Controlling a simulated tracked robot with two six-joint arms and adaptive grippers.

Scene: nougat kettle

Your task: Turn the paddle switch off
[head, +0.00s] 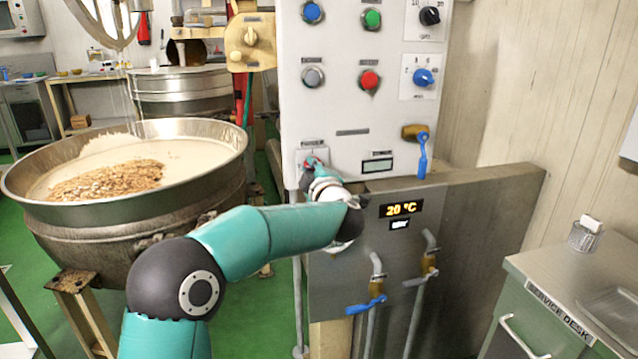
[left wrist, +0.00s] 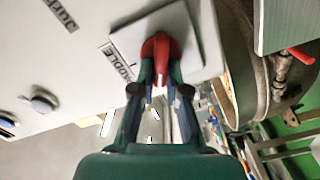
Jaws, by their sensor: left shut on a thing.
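The paddle switch is a red knob (left wrist: 157,46) on a pale square plate, beside a label reading PADDLE in the left wrist view. I cannot read which setting the switch is at. My right gripper is in neither view.
A large kettle (head: 50,212) with pale mass and nuts stands at the left. Other knobs and buttons, such as the red one (head: 369,80), sit higher on the panel. Blue-handled valves (head: 366,305) and a 20 °C display (head: 401,209) are below. A service desk (head: 560,262) stands right.

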